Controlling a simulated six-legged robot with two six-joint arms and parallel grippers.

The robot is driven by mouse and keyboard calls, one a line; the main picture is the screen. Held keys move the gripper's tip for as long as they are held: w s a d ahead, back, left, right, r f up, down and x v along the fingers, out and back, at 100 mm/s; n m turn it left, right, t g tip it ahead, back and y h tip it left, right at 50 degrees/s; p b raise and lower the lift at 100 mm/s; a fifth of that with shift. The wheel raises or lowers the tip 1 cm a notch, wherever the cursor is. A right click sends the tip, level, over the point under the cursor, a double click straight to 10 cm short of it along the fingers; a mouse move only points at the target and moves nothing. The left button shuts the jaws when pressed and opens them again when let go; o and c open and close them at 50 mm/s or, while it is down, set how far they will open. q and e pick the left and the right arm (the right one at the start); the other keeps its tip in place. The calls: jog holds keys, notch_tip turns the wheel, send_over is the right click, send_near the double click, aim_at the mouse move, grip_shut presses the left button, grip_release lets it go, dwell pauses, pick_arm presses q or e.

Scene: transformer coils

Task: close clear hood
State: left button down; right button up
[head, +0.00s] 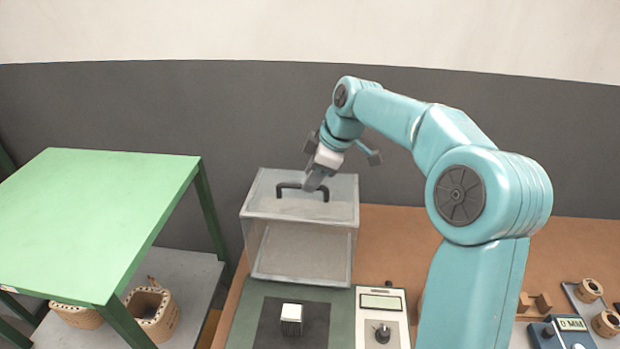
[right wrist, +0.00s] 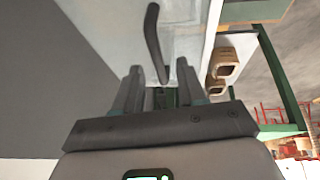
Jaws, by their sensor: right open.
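The clear hood (head: 300,251) is a see-through box with pale edges. It stands at the back of the green base plate (head: 252,314), behind the dark square pad, which it does not cover. Its dark bar handle (head: 289,186) is on the top face. My right gripper (head: 314,186) is open at the handle and hides part of it. In the right wrist view the handle (right wrist: 154,42) runs down toward the gap between the open fingers (right wrist: 159,75); I cannot tell whether they touch it. My left gripper is not in view.
A green table (head: 95,215) is at left, with wooden coils (head: 152,313) on a lower grey shelf. A meter (head: 565,333) and small coils are at right.

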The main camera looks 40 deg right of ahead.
jog(key=shift+w+a+f, duration=0.15)
jog(key=shift+w+f, duration=0.05)
jog(key=shift+f, duration=0.25)
jog(key=shift+w+d+f, duration=0.2)
jog(key=shift+w+f, duration=0.15)
jog(key=shift+f, duration=0.2)
jog(key=shift+s+a+r, duration=0.1)
jog(key=shift+s+a, duration=0.05)
jog(key=shift+c, duration=1)
jog(key=c, duration=0.5)
grip_shut()
